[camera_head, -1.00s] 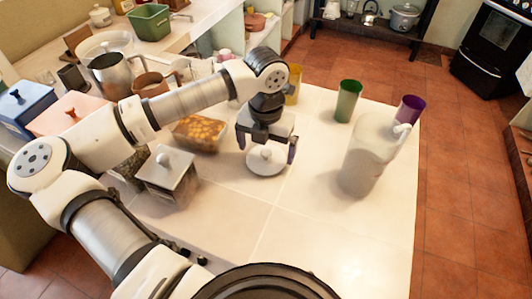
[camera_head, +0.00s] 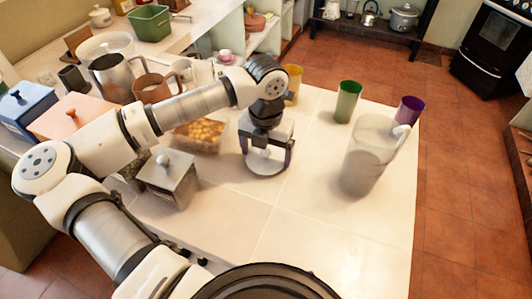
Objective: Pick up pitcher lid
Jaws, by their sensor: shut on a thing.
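The pitcher lid (camera_head: 266,163) is a round white lid with a small knob on top, on the white table. My gripper (camera_head: 266,158) points down over it and is shut on the lid, with a finger on each side. I cannot tell whether the lid is clear of the tabletop. The white pitcher (camera_head: 366,160) stands upright to the right, with its top open.
Green (camera_head: 347,101), purple (camera_head: 408,110) and yellow (camera_head: 293,84) cups stand toward the back. A grey canister with a knob (camera_head: 168,178) and a container of orange food (camera_head: 200,135) stand left of the lid. The table's front middle (camera_head: 290,225) is clear.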

